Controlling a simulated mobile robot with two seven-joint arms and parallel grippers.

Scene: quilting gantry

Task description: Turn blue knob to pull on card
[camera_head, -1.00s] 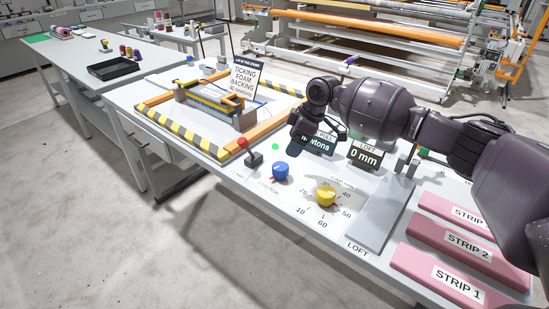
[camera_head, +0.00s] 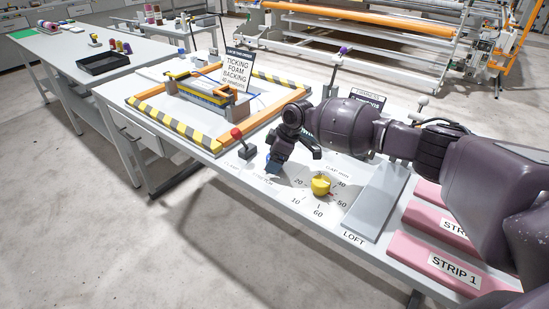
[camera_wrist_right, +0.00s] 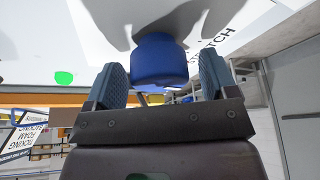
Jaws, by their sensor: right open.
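The blue knob (camera_wrist_right: 158,62) shows in the right wrist view, between the two finger pads of my right gripper (camera_wrist_right: 160,82). The pads are spread, with a gap visible at least on the left of the knob. In the head view my right gripper (camera_head: 273,168) points down over the knob's place on the white bench and hides the knob almost fully. The white card (camera_head: 238,72) stands at the back of the bench and reads TICKING FOAM BACKING; its bottom line is too small to read surely. The displays are mostly hidden behind my right arm. My left gripper is out of view.
A red-topped lever (camera_head: 237,134) stands just left of my right gripper. A yellow knob (camera_head: 320,185) with a number dial is to its right. A grey plate (camera_head: 375,203) and pink strips (camera_head: 440,262) lie further right. A striped frame (camera_head: 178,121) lies at the left.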

